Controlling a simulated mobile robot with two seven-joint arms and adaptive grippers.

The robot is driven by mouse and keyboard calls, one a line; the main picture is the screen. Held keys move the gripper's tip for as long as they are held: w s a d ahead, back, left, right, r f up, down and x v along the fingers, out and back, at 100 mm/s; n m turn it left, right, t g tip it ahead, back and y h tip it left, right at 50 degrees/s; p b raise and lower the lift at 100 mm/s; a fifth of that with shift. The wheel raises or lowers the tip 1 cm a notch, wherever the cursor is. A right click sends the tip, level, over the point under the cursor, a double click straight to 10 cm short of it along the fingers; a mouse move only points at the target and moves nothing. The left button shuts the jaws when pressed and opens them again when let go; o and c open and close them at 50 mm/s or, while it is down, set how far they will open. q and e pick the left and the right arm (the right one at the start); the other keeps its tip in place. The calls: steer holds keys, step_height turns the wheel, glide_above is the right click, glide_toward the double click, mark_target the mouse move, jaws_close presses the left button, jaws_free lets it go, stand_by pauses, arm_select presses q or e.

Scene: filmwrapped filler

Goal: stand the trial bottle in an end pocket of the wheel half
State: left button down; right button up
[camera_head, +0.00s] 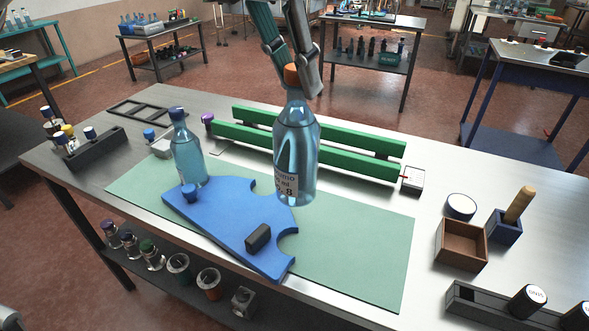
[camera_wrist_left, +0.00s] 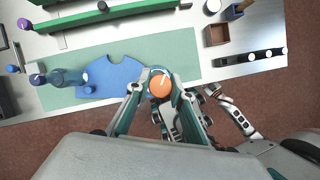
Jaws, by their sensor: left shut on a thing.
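The trial bottle (camera_head: 296,150), clear blue with a printed label and an orange cap, hangs nearly upright in my left gripper (camera_head: 292,78). The fingers are shut at its cap and neck. In the wrist view the orange cap (camera_wrist_left: 160,86) sits between the fingertips, beside the right end of the wheel half. The wheel half (camera_head: 225,215) is a flat blue plate with scalloped pockets, lying on the green mat. A similar bottle with a blue cap (camera_head: 188,155) stands at its left end. The gap under the held bottle is hard to judge. Grey linkage parts show at lower right in the wrist view; my right gripper's state is unclear.
A blue knob (camera_head: 189,192) and a dark block (camera_head: 258,237) sit on the wheel half. Green rails (camera_head: 300,150) run behind it. A wooden box (camera_head: 461,244) and a blue holder (camera_head: 504,228) stand at right. The mat (camera_head: 365,250) is bare right of the plate.

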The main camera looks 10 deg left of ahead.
mark_target(296, 166)
arm_select(q)
step_height(296, 166, down, 15)
steer(key=shift+r+b, duration=0.15)
steer(key=shift+b, duration=0.45)
steer(key=shift+f, duration=0.25)
steer(key=c, duration=1.8)
jaws_free()
steer(key=shift+o, duration=0.2)
